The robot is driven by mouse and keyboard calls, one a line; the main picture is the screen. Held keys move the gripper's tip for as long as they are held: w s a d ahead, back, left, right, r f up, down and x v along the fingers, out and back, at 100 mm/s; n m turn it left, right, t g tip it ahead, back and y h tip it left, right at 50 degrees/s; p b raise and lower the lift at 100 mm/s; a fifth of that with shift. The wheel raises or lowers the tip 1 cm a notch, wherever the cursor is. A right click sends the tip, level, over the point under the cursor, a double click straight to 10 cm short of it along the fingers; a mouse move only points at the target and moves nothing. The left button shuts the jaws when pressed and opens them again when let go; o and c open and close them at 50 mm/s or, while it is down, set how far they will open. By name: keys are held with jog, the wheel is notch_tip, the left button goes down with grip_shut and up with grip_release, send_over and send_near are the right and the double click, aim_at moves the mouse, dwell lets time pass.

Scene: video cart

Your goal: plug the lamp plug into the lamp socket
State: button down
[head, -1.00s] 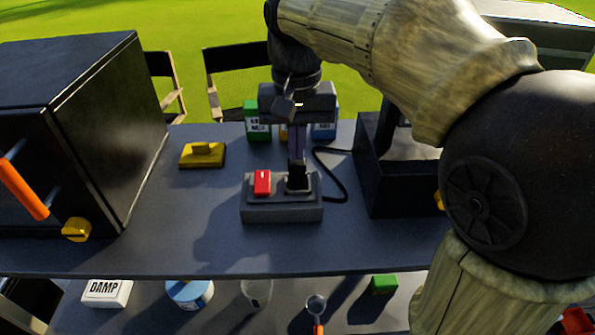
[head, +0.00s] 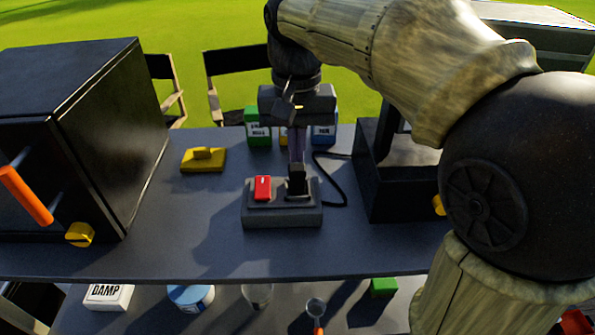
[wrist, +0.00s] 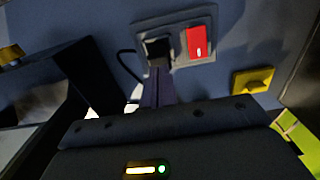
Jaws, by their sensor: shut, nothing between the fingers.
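The grey socket block (head: 282,218) stands on the cart's top, with a red rocker switch (head: 263,188) on its left half. A black plug (head: 297,181) stands upright at the block's right half; I cannot tell how deep it sits. In the wrist view the plug (wrist: 158,51) shows beside the red switch (wrist: 200,42). My gripper (head: 297,161) points down right at the plug, its fingers shut and empty. In the wrist view its fingertips (wrist: 158,76) are close to the plug; whether they touch it is unclear.
A black cable (head: 343,190) curves on the right of the block. A dark oven-like box (head: 90,130) stands left, a black device (head: 395,185) right. A yellow block (head: 203,160) and small cartons (head: 257,128) sit behind. The cart top in front is clear.

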aim_at(296, 167)
jog(key=shift+r+p, duration=2.05)
jog(key=shift+r, duration=0.25)
jog(key=shift+f, duration=0.1)
